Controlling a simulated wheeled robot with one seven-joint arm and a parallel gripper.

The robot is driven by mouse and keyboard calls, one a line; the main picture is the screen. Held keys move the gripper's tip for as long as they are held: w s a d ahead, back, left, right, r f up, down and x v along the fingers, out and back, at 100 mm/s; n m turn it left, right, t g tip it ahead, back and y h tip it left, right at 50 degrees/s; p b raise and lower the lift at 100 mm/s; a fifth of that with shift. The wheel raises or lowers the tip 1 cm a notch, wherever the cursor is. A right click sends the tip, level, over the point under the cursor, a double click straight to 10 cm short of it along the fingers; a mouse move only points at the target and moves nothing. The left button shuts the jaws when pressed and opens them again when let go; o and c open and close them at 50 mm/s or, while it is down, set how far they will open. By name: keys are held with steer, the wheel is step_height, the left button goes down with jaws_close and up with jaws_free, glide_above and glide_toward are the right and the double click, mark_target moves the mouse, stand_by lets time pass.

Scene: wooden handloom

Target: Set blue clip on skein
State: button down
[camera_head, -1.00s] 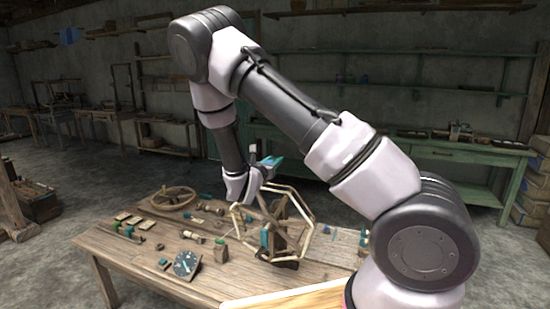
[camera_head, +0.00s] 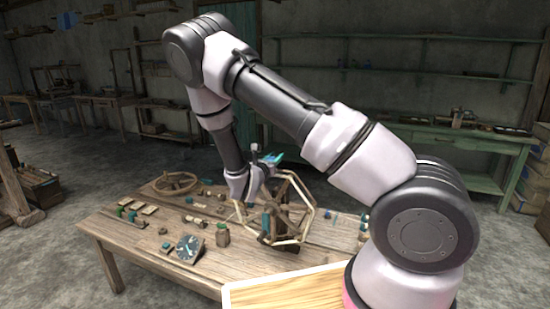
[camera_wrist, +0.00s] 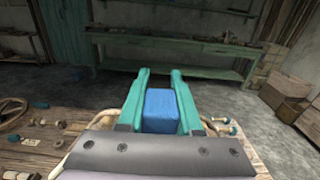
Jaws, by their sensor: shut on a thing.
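My gripper (camera_wrist: 161,76) has two teal fingers, shut on a blue block, the blue clip (camera_wrist: 160,111), in the wrist view. In the head view my gripper (camera_head: 271,158) is just above the upper left of a wooden reel (camera_head: 278,215) on the workbench. A pale band (camera_head: 310,200) runs round the reel and looks like the skein. The clip is apart from the band as far as I can see.
The wooden workbench (camera_head: 135,244) carries a spoked wheel (camera_head: 175,184), a dark dial (camera_head: 187,248), a small jar (camera_head: 222,235) and several small pieces. A pale board (camera_head: 285,290) lies at the front. A green bench (camera_head: 470,143) stands behind. The air above the reel is open.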

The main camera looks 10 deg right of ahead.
steer(key=shift+f, duration=0.4)
steer(key=shift+f, duration=0.95)
steer(key=shift+c, duration=0.9)
jaws_free()
step_height(320, 180, up, 7)
stand_by(0.4)
